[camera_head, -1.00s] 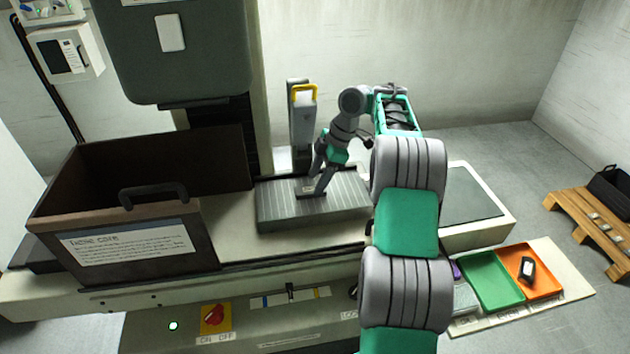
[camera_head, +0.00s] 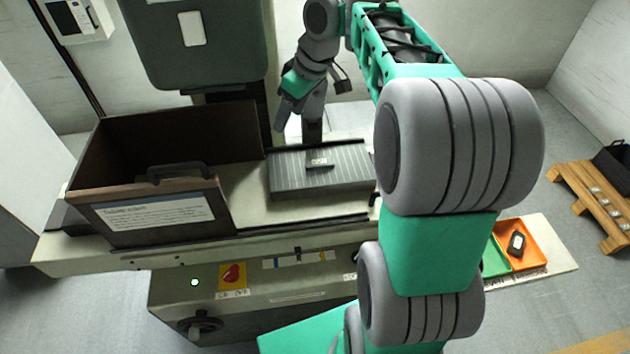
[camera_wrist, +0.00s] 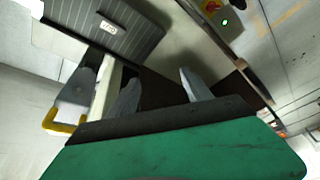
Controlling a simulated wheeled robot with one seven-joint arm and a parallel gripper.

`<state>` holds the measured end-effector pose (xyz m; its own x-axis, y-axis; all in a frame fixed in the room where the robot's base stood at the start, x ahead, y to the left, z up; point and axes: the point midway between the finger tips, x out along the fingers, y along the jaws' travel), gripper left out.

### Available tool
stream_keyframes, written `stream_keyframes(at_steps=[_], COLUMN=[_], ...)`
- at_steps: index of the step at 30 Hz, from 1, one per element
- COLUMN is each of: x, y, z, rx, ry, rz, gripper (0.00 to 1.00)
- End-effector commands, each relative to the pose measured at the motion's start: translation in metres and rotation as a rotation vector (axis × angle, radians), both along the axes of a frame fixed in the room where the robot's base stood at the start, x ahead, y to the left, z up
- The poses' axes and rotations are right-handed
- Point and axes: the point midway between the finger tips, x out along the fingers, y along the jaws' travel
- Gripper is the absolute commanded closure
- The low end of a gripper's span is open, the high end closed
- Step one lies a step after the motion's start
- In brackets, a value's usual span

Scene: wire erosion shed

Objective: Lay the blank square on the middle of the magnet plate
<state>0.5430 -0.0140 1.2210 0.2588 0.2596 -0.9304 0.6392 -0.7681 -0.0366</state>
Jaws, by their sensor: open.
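The blank (camera_head: 321,166), a dark flat block with a small pale label, lies on the grey ribbed magnet plate (camera_head: 288,183). It sits near the middle of the plate's length, its sides looking roughly in line with the plate's edges. The blank (camera_wrist: 121,18) and the plate (camera_wrist: 75,19) also show at the top of the wrist view. My gripper (camera_head: 297,122) is raised above and behind the plate, apart from the blank. In the wrist view my gripper (camera_wrist: 160,93) has its two fingers spread with nothing between them.
A large dark open bin (camera_head: 110,221) stands left of the plate. A pale post with a yellow handle (camera_wrist: 62,122) is close to my gripper in the wrist view. An orange tray (camera_head: 531,254) and a green tray (camera_head: 493,262) lie at the right.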

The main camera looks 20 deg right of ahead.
Motion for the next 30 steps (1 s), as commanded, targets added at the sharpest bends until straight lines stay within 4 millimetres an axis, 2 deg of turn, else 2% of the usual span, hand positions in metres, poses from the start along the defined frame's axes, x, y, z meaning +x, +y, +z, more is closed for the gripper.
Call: stream_keyframes(at_steps=[1,5,6,9,12,16,30], x=[-0.021,-0.077,-0.097,-0.14,-0.169,-0.183,-0.184], y=[0.015,0.033,0.035,0.031,0.023,0.016,0.015], z=[0.007,0.005,0.001,-0.016,-0.033,-0.044,-0.044], rx=[-0.003,-0.005,-0.006,-0.007,-0.008,-0.01,-0.011], ry=[-0.007,-0.022,-0.031,-0.052,-0.073,-0.082,-0.081], rz=[-0.071,-0.289,-0.362,-0.522,-0.633,-0.695,-0.698], gripper=[0.42,0.42,0.42,0.42,0.42,0.42,0.42])
